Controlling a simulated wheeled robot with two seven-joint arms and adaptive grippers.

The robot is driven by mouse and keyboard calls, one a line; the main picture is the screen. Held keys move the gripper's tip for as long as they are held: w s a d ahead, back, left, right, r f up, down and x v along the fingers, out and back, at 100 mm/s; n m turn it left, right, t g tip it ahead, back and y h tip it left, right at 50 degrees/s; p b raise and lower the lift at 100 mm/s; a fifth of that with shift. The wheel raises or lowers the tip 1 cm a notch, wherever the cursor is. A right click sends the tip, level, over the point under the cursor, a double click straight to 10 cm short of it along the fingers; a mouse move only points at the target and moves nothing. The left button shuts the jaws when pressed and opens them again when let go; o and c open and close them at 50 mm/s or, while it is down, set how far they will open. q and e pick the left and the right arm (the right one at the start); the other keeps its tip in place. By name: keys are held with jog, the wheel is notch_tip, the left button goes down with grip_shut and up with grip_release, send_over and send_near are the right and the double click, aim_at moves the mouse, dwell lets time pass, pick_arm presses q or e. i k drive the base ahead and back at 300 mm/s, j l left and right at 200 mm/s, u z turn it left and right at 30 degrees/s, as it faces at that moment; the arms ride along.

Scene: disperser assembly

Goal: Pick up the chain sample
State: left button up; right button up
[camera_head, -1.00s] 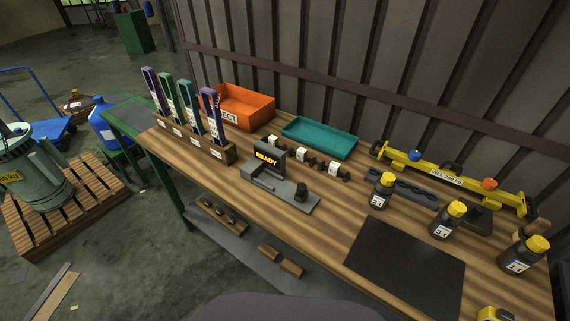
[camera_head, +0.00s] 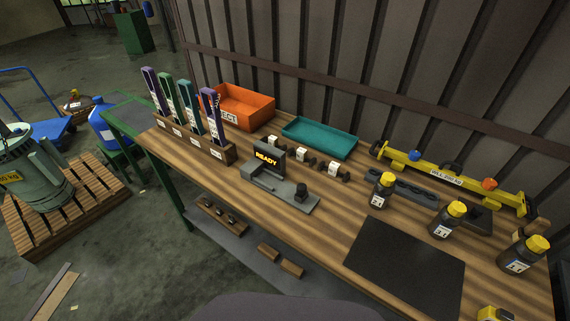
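Several small dark pieces with white tags lie in a row on the workbench: a left one (camera_head: 275,143), a middle one (camera_head: 304,155) and a right one (camera_head: 338,170). They are too small to tell which, if any, is the chain sample. A grey device (camera_head: 268,185) with a lit "READY" display stands in front of them, with a small black part (camera_head: 301,193) at its right end. Neither of my grippers is in view.
The workbench (camera_head: 325,235) also holds an orange bin (camera_head: 245,108), a teal tray (camera_head: 320,138), a rack (camera_head: 180,137) of coloured upright strips, yellow-capped bottles (camera_head: 381,191), a yellow bar (camera_head: 450,180) and a black mat (camera_head: 405,265). Bare wood lies left of the mat.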

aim_at(301, 153)
jog(key=i+j, duration=0.1)
jog(key=j, duration=0.4)
jog(key=i+j, duration=0.1)
jog(key=j, duration=0.9)
jog(key=i+j, duration=0.15)
jog(key=j, duration=0.35)
